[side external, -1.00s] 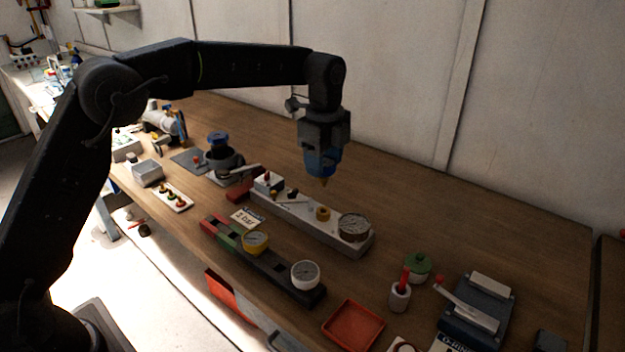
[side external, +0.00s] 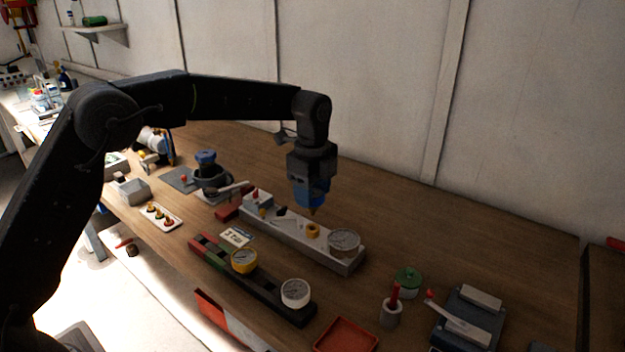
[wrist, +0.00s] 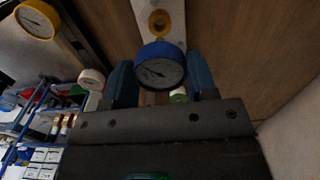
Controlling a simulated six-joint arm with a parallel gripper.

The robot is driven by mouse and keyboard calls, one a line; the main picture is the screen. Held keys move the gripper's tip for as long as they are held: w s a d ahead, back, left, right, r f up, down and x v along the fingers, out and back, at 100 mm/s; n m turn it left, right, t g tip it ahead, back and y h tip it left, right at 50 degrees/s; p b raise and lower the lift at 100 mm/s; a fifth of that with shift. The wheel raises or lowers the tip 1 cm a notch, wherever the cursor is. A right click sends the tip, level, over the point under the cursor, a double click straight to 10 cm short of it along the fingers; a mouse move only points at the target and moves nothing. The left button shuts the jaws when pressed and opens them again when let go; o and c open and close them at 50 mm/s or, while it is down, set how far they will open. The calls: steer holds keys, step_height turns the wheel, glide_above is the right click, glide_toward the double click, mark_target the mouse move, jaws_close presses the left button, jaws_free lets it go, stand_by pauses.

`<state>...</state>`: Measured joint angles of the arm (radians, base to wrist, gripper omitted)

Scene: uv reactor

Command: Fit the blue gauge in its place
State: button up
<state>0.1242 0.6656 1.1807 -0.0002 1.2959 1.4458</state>
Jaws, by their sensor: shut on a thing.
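My gripper (side external: 311,188) is shut on the blue gauge, which shows between its two blue fingers in the wrist view (wrist: 160,66). The gauge has a blue rim and a white dial; its brass tip (side external: 313,211) points down. The gripper holds it above a pale grey block (side external: 286,236), with a small gap between the tip and a yellow ring fitting (side external: 313,231) on the block. The yellow ring also shows beyond the gauge in the wrist view (wrist: 159,22). A large round gauge (side external: 344,241) sits at the block's right end.
A dark rack (side external: 270,288) in front of the block holds a yellow gauge (side external: 244,260) and a white gauge (side external: 295,292). A red tray (side external: 346,337), green-lidded pot (side external: 408,280) and blue-grey device (side external: 466,318) stand to the right. The bench behind the block is clear.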

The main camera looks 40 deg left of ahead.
mark_target(313, 209)
steer(key=shift+f, duration=0.95)
steer(key=shift+f, duration=1.55)
stand_by(0.7)
steer(key=o, duration=1)
steer(key=shift+c, duration=0.2)
step_height(313, 209, up, 13)
steer(key=shift+f, duration=0.1)
steer(key=shift+r, duration=0.5)
